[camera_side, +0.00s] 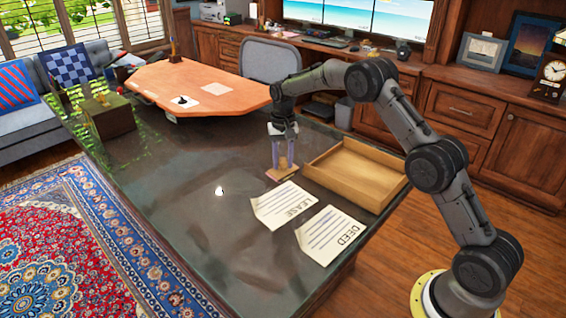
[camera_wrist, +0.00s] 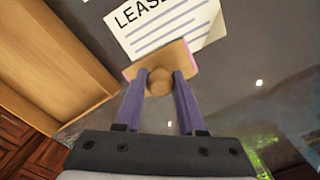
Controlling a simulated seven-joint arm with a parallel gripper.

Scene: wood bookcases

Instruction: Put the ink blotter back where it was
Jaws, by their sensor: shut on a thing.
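The ink blotter (camera_wrist: 177,57) is a small tan block with a round knob and pinkish edges. In the wrist view my gripper (camera_wrist: 160,80) has its two purple fingers closed on the knob. In the side view the blotter (camera_side: 281,173) is under my gripper (camera_side: 282,165), low over the dark desk top, beside the wooden tray and just behind the LEASE paper. I cannot tell whether its base touches the desk. The LEASE paper (camera_side: 284,206) also shows in the wrist view (camera_wrist: 160,25), partly covered by the blotter. The DEED paper (camera_side: 331,234) lies to its right.
An empty wooden tray (camera_side: 340,194) stands right of my gripper. A dark box with small items (camera_side: 108,118) sits at the desk's far left corner. An orange wooden table (camera_side: 215,107) stands behind.

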